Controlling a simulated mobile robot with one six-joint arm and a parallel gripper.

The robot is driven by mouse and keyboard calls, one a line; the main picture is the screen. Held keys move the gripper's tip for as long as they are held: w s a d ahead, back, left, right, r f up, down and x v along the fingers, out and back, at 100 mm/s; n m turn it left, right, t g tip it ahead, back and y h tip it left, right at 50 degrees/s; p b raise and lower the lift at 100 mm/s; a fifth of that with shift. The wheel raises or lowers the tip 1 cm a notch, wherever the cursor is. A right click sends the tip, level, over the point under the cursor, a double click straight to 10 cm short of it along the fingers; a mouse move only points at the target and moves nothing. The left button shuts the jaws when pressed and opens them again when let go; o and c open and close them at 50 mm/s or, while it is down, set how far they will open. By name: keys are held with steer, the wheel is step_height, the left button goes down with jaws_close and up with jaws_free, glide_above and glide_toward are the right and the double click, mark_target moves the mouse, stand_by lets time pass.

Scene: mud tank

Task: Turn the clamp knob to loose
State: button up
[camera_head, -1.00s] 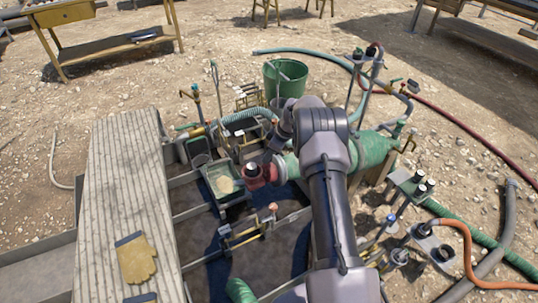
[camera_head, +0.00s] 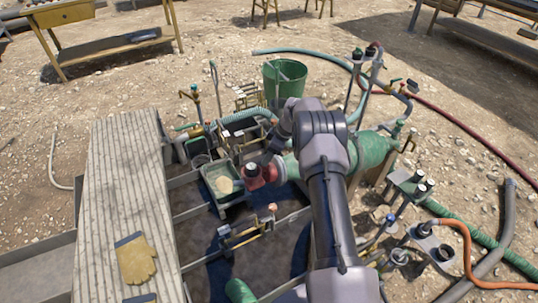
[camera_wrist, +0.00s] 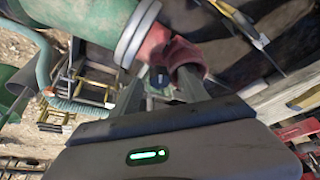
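A red fitting (camera_head: 262,175) sits on the end of the green pipe (camera_head: 370,155); it also shows in the wrist view (camera_wrist: 177,50). A small dark knob (camera_wrist: 158,77) shows against the red fitting, between my fingertips in the picture. I cannot tell whether it is the clamp knob, or which way it is turned. My gripper (camera_wrist: 163,88) is open, its two grey fingers apart on either side of the dark knob. Contact cannot be made out. In the head view, my arm and wrist partly cover the gripper just above the red fitting.
A green tray (camera_head: 222,182) sits left of the fitting. A green bucket (camera_head: 285,80) stands behind. A plank walkway (camera_head: 125,190) with a yellow glove (camera_head: 136,260) lies left.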

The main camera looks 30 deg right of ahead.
steer(key=shift+r, duration=0.1)
steer(key=p+v, duration=0.6)
steer(key=v, duration=1.1)
steer(key=shift+s+p, duration=0.2)
steer(key=shift+p, duration=0.15)
